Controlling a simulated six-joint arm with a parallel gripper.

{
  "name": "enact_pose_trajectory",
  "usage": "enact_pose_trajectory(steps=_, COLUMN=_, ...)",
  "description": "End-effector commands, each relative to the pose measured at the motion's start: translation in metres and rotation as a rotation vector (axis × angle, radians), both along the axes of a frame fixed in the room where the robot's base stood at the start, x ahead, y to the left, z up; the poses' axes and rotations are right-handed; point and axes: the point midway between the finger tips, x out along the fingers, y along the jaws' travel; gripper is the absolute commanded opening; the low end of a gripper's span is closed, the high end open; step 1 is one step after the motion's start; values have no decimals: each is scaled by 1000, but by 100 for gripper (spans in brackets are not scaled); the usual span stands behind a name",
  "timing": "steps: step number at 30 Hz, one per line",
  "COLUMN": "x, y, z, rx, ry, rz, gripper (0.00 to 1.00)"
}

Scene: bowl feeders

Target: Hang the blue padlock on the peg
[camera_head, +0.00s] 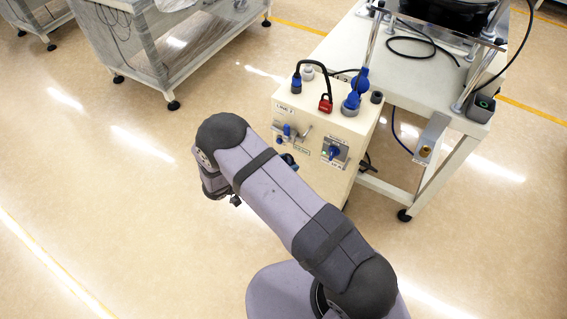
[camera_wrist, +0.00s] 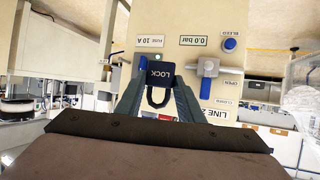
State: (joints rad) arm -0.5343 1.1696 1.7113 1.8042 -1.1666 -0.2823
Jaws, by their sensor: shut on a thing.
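In the wrist view my gripper (camera_wrist: 159,84) is shut on the blue padlock (camera_wrist: 160,71), a dark blue block marked LOCK. Its dark shackle (camera_wrist: 158,103) shows between my two fingers, toward the bottom of the picture. The padlock is in front of a cream panel; I cannot tell how far off. In the head view my arm hides most of the gripper, and the padlock cannot be made out. I cannot pick out the peg for certain; a grey rod-like part (camera_head: 306,132) stands out on the cabinet front in the head view.
The wrist view shows a grey valve with a blue handle (camera_wrist: 205,88) close right of the padlock, and a blue knob (camera_wrist: 230,43).

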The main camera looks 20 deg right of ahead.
Motion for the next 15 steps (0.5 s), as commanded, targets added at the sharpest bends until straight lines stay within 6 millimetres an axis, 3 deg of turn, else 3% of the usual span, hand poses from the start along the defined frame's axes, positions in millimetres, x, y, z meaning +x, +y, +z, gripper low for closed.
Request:
enact_pose_trajectory(steps=10, x=6, y=-5, z=0, rx=0, ry=0, rz=1, gripper=7)
enact_pose_trajectory(steps=12, x=9, y=-8, z=-1, rx=1, ry=-1, rz=0, gripper=0)
enact_pose_trajectory(steps=15, x=13, y=-13, z=-1, rx=2, ry=-1, rz=-1, gripper=0)
